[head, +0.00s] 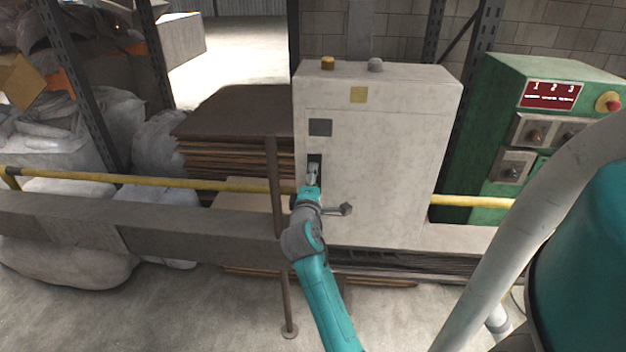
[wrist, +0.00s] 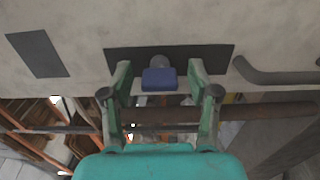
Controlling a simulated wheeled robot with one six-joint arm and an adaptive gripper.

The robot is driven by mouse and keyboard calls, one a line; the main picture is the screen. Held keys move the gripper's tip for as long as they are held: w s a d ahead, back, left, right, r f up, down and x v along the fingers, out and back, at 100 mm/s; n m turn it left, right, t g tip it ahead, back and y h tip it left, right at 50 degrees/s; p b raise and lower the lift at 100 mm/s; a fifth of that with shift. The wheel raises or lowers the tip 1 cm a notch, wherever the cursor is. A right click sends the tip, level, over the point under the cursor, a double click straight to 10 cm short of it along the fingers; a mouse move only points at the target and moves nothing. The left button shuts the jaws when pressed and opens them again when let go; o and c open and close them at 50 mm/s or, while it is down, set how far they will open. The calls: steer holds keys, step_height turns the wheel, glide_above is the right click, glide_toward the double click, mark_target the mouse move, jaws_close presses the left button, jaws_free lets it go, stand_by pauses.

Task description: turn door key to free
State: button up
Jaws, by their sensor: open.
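The door key shows in the wrist view as a blue block-shaped head (wrist: 159,79) on a round grey barrel. It stands out from a dark lock plate (wrist: 215,58) on the pale grey cabinet (head: 390,150). My gripper (wrist: 160,72) is open, with one finger on each side of the blue head and a visible gap on both sides. In the head view my gripper (head: 313,176) is at the left part of the cabinet front, over the lower part of the dark plate (head: 315,158). The key cannot be made out there.
A grey door handle (head: 338,210) sticks out just right of my wrist; it also shows in the wrist view (wrist: 275,75). A yellow rail (head: 150,180) and a brown post (head: 276,220) stand to the left. A green control cabinet (head: 510,100) is at the right.

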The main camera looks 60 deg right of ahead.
steer(key=shift+d, duration=0.1)
jaws_close()
steer(key=shift+m, duration=0.3)
steer(key=m, duration=0.3)
steer(key=shift+m, duration=0.3)
steer(key=m, duration=0.4)
steer(key=shift+m, duration=0.3)
steer(key=m, duration=0.4)
steer(key=shift+m, duration=2.5)
